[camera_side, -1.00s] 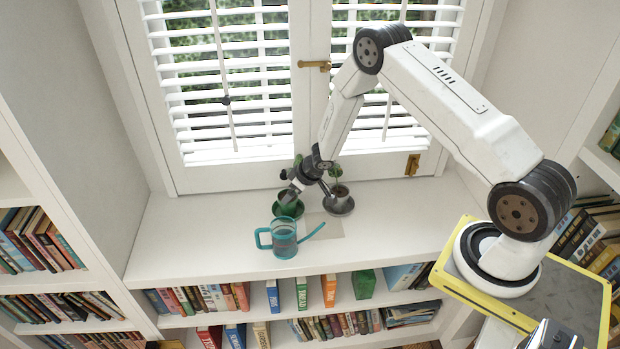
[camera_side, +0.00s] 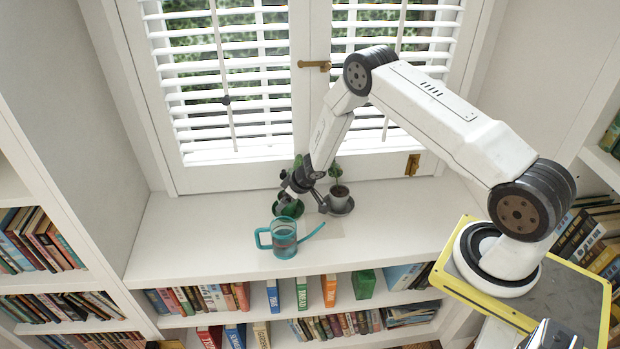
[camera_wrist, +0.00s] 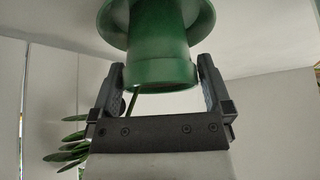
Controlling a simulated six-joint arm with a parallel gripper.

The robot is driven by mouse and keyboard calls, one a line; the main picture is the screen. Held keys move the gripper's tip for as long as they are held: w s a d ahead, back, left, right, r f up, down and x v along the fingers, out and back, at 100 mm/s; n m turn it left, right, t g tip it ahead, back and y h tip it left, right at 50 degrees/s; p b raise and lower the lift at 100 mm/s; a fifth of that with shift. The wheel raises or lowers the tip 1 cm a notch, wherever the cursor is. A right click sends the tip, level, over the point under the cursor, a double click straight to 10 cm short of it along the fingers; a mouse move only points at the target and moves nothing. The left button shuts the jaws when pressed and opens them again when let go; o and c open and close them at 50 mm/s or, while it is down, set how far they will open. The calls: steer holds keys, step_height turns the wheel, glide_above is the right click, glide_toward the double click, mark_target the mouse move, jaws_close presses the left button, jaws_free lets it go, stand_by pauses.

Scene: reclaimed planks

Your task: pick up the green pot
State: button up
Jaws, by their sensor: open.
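The green pot (camera_side: 291,209) stands on the white sill, partly hidden behind my gripper in the side view. In the wrist view the green pot (camera_wrist: 160,50) fills the top middle, with its wide saucer-like part at the upper edge. My gripper (camera_wrist: 158,78) is open, with one finger on each side of the pot's rim end. I cannot tell whether either finger touches it. In the side view my gripper (camera_side: 290,195) is down at the pot. Green leaves (camera_wrist: 70,145) show at the left of the wrist view.
A teal watering can (camera_side: 284,240) stands just in front of the green pot. A grey pot with a plant (camera_side: 339,197) stands close on the right, on a saucer. The window with blinds is behind. The sill is clear to the left and far right.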

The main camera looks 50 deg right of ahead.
jaws_close()
steer(key=shift+r, duration=0.15)
steer(key=shift+r, duration=0.65)
steer(key=s+a+r, duration=0.2)
steer(key=s+r, duration=0.9)
steer(key=s, duration=0.2)
steer(key=shift+s+r, duration=0.25)
steer(key=shift+s, duration=0.15)
steer(key=shift+r, duration=0.15)
